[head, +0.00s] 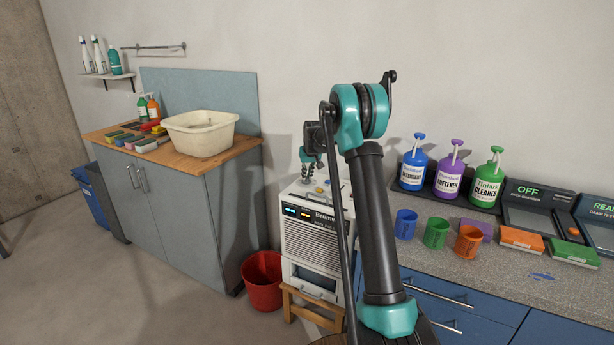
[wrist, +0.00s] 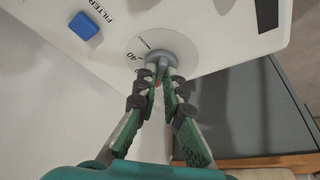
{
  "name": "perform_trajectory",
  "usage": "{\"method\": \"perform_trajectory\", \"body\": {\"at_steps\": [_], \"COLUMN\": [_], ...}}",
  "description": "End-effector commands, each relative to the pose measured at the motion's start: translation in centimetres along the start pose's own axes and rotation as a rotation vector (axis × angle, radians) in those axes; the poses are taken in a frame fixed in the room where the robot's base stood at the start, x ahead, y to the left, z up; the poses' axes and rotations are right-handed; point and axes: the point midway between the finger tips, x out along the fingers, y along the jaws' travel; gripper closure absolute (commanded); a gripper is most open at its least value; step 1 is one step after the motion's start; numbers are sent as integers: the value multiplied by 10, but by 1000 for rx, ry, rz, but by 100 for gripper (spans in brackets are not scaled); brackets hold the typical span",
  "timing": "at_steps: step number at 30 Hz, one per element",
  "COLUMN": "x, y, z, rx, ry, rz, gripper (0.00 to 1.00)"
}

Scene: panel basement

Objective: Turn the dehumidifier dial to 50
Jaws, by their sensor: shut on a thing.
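The white dehumidifier (head: 309,243) stands on a small wooden stool, with lit displays on its upper front. In the wrist view its top panel (wrist: 205,20) carries a grey dial (wrist: 172,46) on a pale round scale. A "40" mark shows on the scale, left of the knob; other numbers are hidden or unreadable, so I cannot tell the exact setting. My gripper (wrist: 161,84) is shut on the dial's grip, its green fingers on either side. In the head view my gripper (head: 311,172) reaches down onto the top of the dehumidifier.
A blue button (wrist: 83,26) sits on the panel near the "FILTER" label. A red bucket (head: 262,283) stands left of the dehumidifier. The counter (head: 500,262) on the right holds bottles, cups and boxes. A grey cabinet (head: 185,215) with a basin stands left.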

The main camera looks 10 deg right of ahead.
Motion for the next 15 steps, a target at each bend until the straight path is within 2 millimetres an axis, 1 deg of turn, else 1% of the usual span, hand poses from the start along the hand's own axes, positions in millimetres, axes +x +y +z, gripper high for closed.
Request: {"method": "perform_trajectory", "body": {"at_steps": [8, 15], "x": [0, 0], "y": [-2, -4], "z": [0, -1], "rx": [76, 240], "ry": [0, 1], "rz": [32, 101], "gripper": [100, 100]}}
